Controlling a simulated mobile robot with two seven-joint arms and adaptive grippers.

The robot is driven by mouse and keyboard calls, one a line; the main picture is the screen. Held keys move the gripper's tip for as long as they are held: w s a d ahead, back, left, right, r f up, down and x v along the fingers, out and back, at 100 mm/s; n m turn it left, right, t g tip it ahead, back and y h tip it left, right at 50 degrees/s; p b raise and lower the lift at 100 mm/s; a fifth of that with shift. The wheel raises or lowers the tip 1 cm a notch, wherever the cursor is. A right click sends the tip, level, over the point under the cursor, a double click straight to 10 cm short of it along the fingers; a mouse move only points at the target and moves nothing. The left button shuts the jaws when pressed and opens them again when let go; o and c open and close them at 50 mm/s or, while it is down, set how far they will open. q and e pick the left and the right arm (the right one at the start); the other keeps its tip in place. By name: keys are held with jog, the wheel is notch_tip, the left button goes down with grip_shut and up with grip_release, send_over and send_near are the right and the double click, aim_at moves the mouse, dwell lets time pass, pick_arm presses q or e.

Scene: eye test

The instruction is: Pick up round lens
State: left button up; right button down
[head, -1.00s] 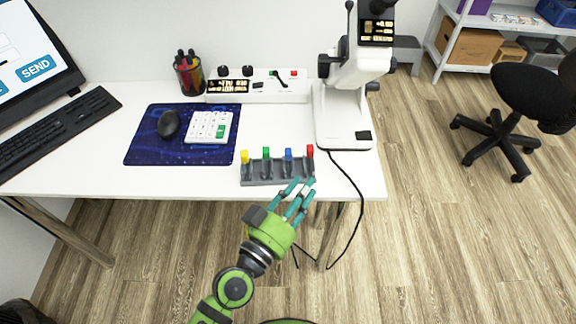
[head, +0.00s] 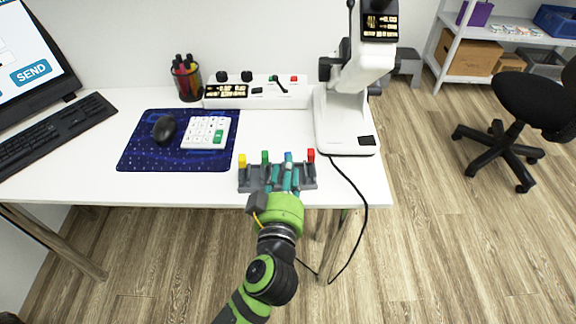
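A grey rack (head: 309,184) stands at the table's front edge. It holds pieces with coloured tops: yellow (head: 242,160), green (head: 265,157), blue (head: 288,157) and red (head: 311,156). Their lower parts are small or hidden, so I cannot tell which is the round lens. My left gripper (head: 283,174) is over the front of the rack, its teal fingers apart and pointing away from me. The fingertips are just below the green and blue tops. I cannot tell whether they touch a piece. My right gripper is not in view.
A white microscope (head: 345,120) stands right of the rack, its black cable hanging off the table. A blue mouse pad (head: 140,158) with a white keypad (head: 206,132) and a mouse (head: 164,129) lies left. A white panel (head: 262,98) and a pen cup (head: 187,80) stand behind.

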pick_arm(q)
jog(key=shift+w+d+f, duration=0.1)
jog(key=shift+w+d, duration=0.05)
jog(key=shift+w, duration=1.1)
jog(key=c, duration=0.6)
jog(key=shift+c, duration=0.2)
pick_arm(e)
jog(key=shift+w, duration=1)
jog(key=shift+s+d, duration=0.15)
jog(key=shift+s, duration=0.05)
